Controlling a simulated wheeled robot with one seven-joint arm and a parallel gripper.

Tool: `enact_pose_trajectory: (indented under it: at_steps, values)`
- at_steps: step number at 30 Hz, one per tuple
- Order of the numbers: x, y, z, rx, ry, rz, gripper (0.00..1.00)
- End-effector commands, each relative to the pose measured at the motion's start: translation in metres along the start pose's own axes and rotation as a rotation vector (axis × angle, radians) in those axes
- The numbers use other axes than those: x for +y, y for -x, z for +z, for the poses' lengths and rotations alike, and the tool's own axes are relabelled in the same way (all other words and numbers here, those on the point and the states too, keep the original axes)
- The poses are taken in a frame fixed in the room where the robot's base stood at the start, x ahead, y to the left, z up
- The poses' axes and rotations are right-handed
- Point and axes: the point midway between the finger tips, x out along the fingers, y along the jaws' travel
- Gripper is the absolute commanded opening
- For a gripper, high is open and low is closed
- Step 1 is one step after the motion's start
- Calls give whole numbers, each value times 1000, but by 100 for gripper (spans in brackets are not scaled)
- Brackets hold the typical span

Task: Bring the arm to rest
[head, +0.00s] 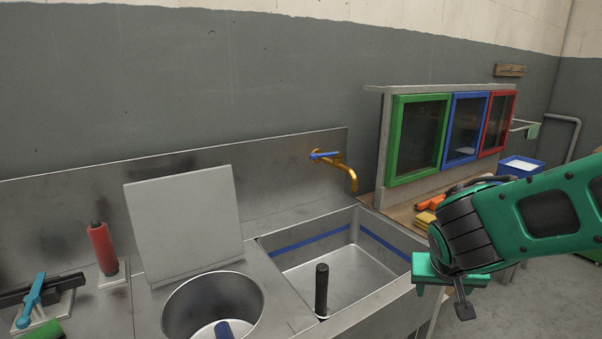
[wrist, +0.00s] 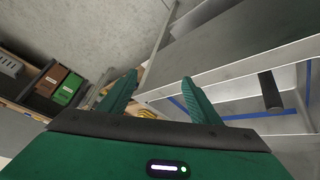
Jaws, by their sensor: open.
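My green arm enters from the right in the head view, and my gripper (head: 452,295) hangs at its end, to the right of the sink basin's outer corner. In the wrist view the two green fingers of my gripper (wrist: 160,90) stand well apart with nothing between them. The gripper is open and empty. In the head view the fingers are partly hidden by the wrist and gripper body.
A steel sink (head: 345,285) with a blue stripe and dark upright post (head: 322,290) stands left of my gripper. A yellow tap (head: 350,175) is above it. Green, blue and red framed windows (head: 418,137) stand behind. Grey floor (head: 545,290) is free at right.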

Motion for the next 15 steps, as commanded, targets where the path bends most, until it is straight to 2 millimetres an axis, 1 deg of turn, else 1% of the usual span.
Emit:
enact_pose_trajectory:
  at_steps: [1, 3, 6, 9, 12, 15]
  values:
    - [24, 1, 6, -45, -36, 16, 57]
    - [50, 5, 18, -110, -67, 29, 57]
    - [84, 12, 38, -203, -111, 36, 57]
    - [112, 23, 60, -289, -151, 30, 57]
    - [135, 38, 83, -370, -189, 12, 57]
    - [152, 54, 106, -443, -221, -17, 57]
